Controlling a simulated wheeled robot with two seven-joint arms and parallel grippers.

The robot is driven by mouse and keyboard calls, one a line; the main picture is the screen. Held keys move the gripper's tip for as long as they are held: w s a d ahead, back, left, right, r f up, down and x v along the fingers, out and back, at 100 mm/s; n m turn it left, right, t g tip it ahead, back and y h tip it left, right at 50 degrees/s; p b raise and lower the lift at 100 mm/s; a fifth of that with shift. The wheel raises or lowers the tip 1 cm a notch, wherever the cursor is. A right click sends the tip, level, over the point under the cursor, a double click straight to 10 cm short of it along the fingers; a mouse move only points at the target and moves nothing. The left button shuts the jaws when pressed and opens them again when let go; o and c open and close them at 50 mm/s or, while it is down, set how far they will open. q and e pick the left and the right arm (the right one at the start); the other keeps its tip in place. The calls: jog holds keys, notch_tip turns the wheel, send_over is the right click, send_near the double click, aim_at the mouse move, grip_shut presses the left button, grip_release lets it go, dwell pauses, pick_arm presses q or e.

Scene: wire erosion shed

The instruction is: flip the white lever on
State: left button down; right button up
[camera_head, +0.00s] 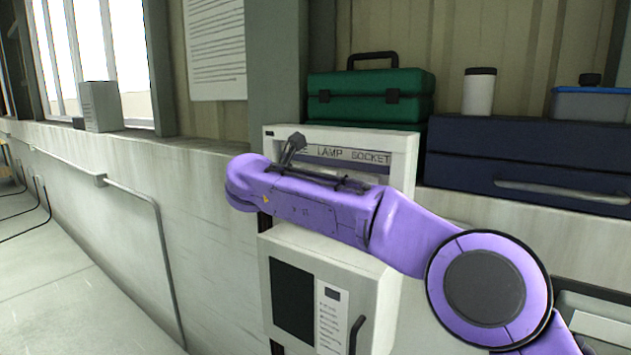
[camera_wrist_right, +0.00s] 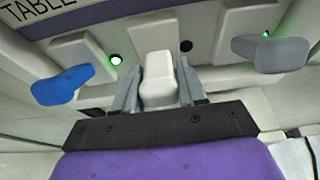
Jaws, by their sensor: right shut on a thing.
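The white lever (camera_wrist_right: 158,68) is in the middle of the right wrist view, on a pale panel. My right gripper (camera_wrist_right: 157,84) is shut on it, with one grey finger on each side. A small dark indicator (camera_wrist_right: 186,46) sits to the right of the white lever and is unlit. In the head view my purple right arm crosses in front of the white box labelled "LAMP SOCKET" (camera_head: 405,148). The arm hides much of that box, and neither the white lever nor the right fingertips can be made out there. My left gripper is in neither view.
A blue lever (camera_wrist_right: 62,86) and a grey lever (camera_wrist_right: 270,53) flank the white one, each beside a lit green light. A green toolbox (camera_head: 370,95), dark blue case (camera_head: 470,150) and white canister (camera_head: 479,92) stand behind my arm. A grey cabinet (camera_head: 330,262) is below.

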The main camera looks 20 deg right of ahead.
jog(key=r+g+y+p, duration=0.1)
jog(key=p, duration=0.2)
jog(key=shift+r+y, duration=0.2)
jog(key=shift+y, duration=0.2)
jog(key=shift+w+d+g+y+p, duration=0.15)
jog(key=shift+g+y+p, duration=0.5)
jog(key=shift+p, duration=0.55)
jog(key=o, duration=1)
jog(key=shift+s+a+r, duration=0.25)
jog(key=shift+a, duration=0.05)
jog(key=b+v, duration=0.1)
jog(key=v, duration=0.8)
jog(key=shift+s+a+r, duration=0.2)
jog(key=shift+a+r, duration=0.05)
jog(key=shift+r, duration=0.05)
